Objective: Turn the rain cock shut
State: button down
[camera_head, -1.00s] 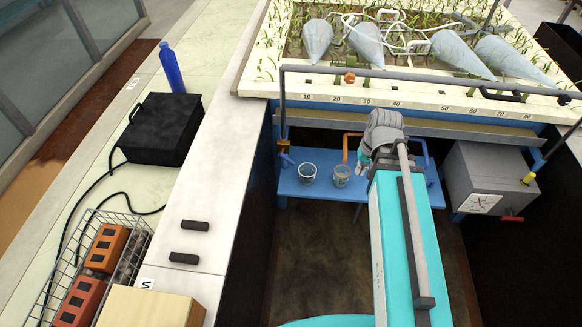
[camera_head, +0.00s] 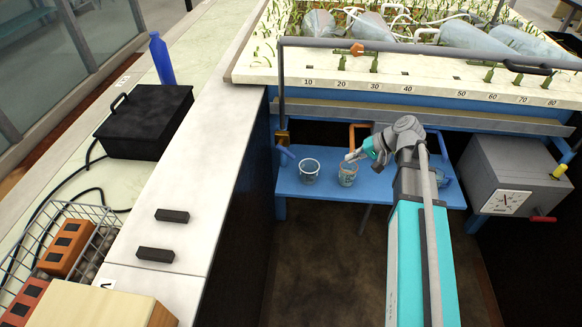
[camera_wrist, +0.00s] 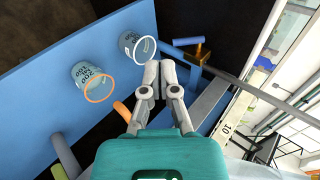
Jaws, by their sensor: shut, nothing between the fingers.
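A brass cock body (camera_head: 283,139) sits at the lower end of the grey vertical pipe, at the left corner of the trough; I take it for the rain cock. A blue spout or lever (camera_head: 286,153) is beside it. In the wrist view the brass piece (camera_wrist: 201,52) is beyond my fingertips, up and to the right, with the blue part (camera_wrist: 181,42) beside it. My gripper (camera_head: 350,157) is shut and empty, above the blue shelf near the right beaker. In the wrist view its fingertips (camera_wrist: 159,68) point toward the beakers and brass piece, apart from the cock.
Two beakers, one with a pale rim (camera_head: 309,171) and one with an orange rim (camera_head: 347,174), stand on the blue shelf (camera_head: 330,192). An orange pipe (camera_head: 352,134) is behind my gripper. A grey box with a dial (camera_head: 512,178) is at the right. The stone ledge (camera_head: 200,206) borders the left.

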aim_at(292, 156)
jog(key=w+d+f+t+y+b, duration=0.2)
jog(key=w+f+y+b, duration=0.3)
jog(key=b, duration=0.6)
jog(key=shift+w+d+f+m, duration=0.35)
jog(key=shift+w+d, duration=0.2)
jog(key=shift+w, duration=0.55)
jog(key=shift+a, duration=0.1)
jog(key=b+x, duration=0.7)
jog(key=x, duration=1.7)
